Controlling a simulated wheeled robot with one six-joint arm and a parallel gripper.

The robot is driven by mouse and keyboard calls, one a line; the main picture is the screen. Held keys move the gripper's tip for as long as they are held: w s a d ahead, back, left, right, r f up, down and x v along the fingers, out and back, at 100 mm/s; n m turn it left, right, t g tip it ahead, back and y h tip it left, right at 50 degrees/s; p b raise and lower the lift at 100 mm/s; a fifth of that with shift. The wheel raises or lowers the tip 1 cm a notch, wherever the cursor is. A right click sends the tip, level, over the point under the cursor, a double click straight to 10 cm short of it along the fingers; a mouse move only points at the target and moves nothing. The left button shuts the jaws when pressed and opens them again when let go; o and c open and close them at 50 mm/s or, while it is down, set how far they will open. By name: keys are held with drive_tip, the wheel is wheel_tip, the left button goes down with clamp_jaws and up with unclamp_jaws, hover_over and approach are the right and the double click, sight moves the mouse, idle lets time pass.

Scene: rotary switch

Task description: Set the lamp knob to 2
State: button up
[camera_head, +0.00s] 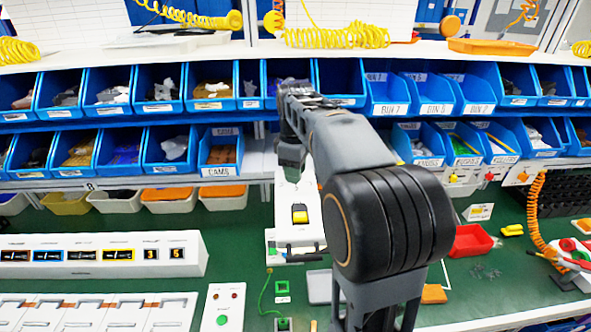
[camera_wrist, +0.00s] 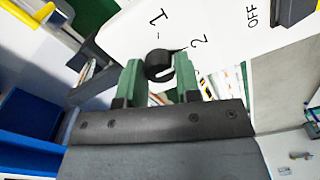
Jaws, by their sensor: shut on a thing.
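The lamp knob (camera_wrist: 159,66) is a small round black knob on a white panel (camera_wrist: 215,28) in the wrist view. The labels "1", "2" and "OFF" are printed on the panel beyond it, with 2 just up and right of the knob. A pale mark shows on the knob's lower right side; I cannot tell exactly which label it points at. My gripper (camera_wrist: 159,72) is shut on the knob, one green finger on each side. In the head view my gripper (camera_head: 291,152) is in front of the white panel, and the knob is hidden.
Rows of blue bins (camera_head: 213,86) line the shelves behind my arm. A blue bin (camera_wrist: 35,115) is left in the wrist view.

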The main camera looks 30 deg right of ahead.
drive_tip(key=shift+f, duration=0.1)
idle(0.3)
drive_tip(key=o, duration=0.9)
wheel_tip(320, 180, up, 14)
drive_tip(key=shift+f, duration=0.1)
idle(0.7)
